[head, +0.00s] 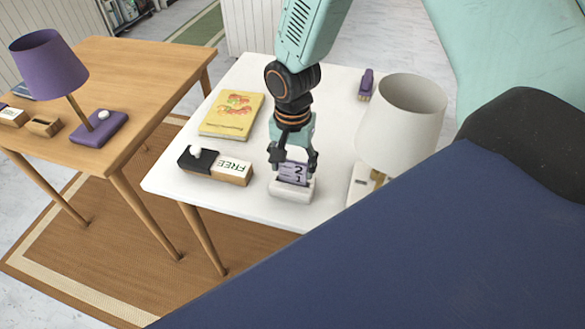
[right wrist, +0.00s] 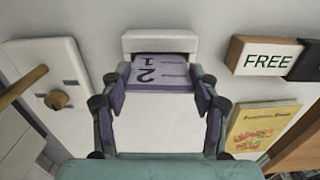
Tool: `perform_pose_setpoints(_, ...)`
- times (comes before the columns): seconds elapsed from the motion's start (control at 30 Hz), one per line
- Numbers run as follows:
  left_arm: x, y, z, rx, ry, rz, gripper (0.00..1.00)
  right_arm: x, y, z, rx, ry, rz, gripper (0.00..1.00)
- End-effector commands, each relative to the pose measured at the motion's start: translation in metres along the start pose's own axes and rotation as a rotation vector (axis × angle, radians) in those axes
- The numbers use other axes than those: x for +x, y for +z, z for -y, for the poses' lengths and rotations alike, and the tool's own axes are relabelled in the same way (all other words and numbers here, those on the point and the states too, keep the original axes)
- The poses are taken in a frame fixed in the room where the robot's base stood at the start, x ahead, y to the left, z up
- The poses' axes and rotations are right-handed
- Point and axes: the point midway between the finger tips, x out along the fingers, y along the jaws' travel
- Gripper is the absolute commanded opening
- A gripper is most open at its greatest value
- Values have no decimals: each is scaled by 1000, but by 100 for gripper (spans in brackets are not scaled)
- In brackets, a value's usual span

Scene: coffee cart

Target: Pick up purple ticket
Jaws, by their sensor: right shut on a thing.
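The purple ticket (head: 293,173) has dark digits 2 and 1 on it. It stands in a small white holder (head: 291,191) at the front of the white table. My right gripper (head: 293,165) comes down from above and is shut on the ticket, with a finger at each side. In the right wrist view, the ticket (right wrist: 160,70) lies between the fingers (right wrist: 161,88), its far end at the white holder (right wrist: 160,41). My left gripper is not in view.
On the white table (head: 235,203), a FREE block (head: 234,169) and a yellow book (head: 232,114) lie left of the gripper. A white lamp (head: 400,125) stands close on the right. A purple object (head: 366,85) lies behind. A wooden table (head: 120,75) holds a purple lamp (head: 48,68).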

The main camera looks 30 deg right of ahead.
Motion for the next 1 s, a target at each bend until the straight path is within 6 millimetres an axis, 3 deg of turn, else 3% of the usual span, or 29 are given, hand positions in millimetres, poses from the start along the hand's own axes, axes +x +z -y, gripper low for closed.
perform_pose_setpoints(0.5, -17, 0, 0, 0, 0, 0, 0, -87, 0, 0, 0, -3, -2, 49)
perform_pose_setpoints(1.0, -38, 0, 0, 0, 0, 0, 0, -118, 0, 0, 0, 0, 0, 49)
